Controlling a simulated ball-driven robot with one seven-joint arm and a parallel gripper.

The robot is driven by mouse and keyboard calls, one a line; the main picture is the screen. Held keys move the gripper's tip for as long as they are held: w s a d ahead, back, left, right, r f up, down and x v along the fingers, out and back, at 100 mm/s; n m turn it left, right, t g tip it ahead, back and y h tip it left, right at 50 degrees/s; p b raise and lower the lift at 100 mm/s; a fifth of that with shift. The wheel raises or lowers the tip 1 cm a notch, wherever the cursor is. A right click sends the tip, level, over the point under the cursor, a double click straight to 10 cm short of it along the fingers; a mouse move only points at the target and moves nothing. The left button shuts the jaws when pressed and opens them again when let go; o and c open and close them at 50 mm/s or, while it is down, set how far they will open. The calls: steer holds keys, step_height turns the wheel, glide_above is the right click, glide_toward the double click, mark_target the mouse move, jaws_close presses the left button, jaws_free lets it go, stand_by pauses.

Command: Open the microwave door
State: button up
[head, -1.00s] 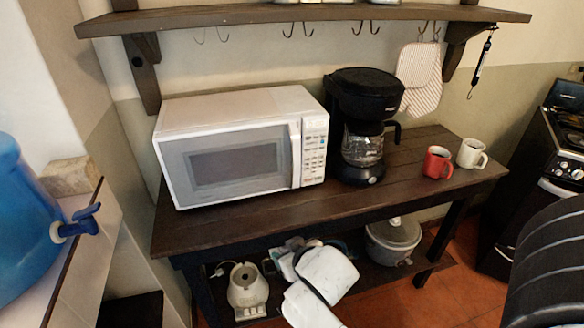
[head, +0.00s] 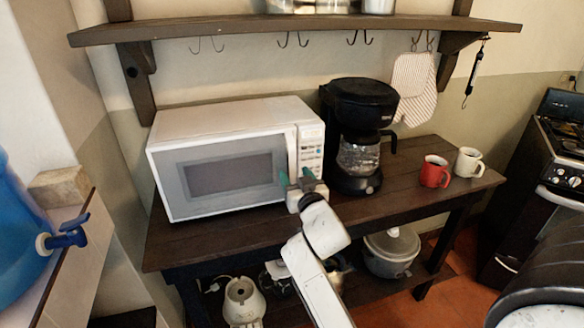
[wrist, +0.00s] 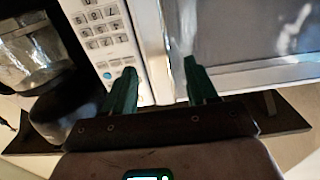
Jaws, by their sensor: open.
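The white microwave (head: 225,115) stands on the dark wooden table, and its door (head: 222,176) with a grey window is shut. The door's pale upright handle (head: 292,150) runs between the window and the control panel (head: 311,145). My gripper (head: 297,181), with green fingers, is at the lower front of the microwave, by the handle's lower part. In the wrist view my gripper (wrist: 160,72) is open, with the keypad (wrist: 97,25) by one finger and the door window (wrist: 225,35) by the other. The white handle strip (wrist: 152,40) shows between the fingers; contact cannot be told.
A black coffee maker (head: 359,105) stands close to the right of the microwave. A red mug (head: 434,172) and a white mug (head: 469,162) stand farther right on the table (head: 400,195). A shelf (head: 230,25) hangs above. A blue water container (head: 18,225) is at left.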

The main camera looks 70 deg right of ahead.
mark_target(293, 172)
steer(key=shift+x, duration=1.65)
steer(key=shift+c, duration=0.4)
jaws_close()
